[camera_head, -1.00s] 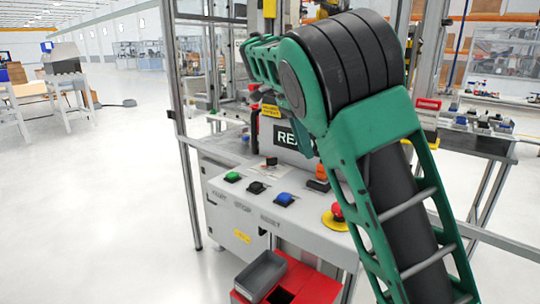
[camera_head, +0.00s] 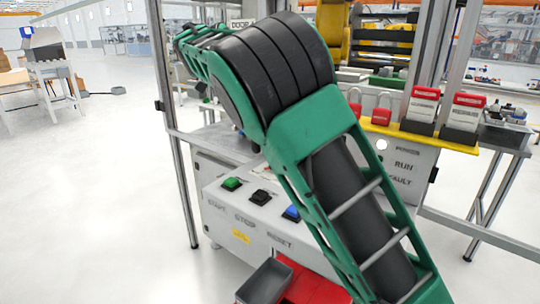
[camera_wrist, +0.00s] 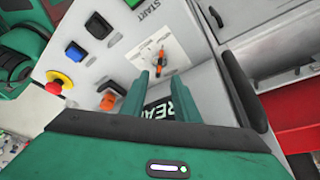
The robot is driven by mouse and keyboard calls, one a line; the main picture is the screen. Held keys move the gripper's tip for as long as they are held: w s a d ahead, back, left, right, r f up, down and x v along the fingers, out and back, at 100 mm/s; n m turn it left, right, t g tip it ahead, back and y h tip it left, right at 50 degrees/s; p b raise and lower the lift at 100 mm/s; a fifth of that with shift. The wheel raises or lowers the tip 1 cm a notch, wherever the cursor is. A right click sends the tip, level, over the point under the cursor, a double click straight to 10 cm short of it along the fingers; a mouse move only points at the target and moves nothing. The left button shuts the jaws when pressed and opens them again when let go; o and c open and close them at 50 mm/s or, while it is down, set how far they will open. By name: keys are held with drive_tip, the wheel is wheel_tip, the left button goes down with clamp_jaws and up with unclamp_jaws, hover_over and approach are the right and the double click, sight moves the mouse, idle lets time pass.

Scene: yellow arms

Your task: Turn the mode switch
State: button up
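The fingertips point at the plate, close to the knob in the picture. I cannot tell whether they touch it. No held object shows between the fingers.
Green (camera_head: 231,184), black (camera_head: 260,197) and blue (camera_head: 291,213) buttons sit on the console. The wrist view shows a red emergency stop (camera_wrist: 54,87) and another orange control (camera_wrist: 108,101). Open floor lies left.

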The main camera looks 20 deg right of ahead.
drive_tip(key=x, duration=0.8)
drive_tip(key=shift+d+f, duration=0.2)
drive_tip(key=shift+d, duration=0.25)
clamp_jaws()
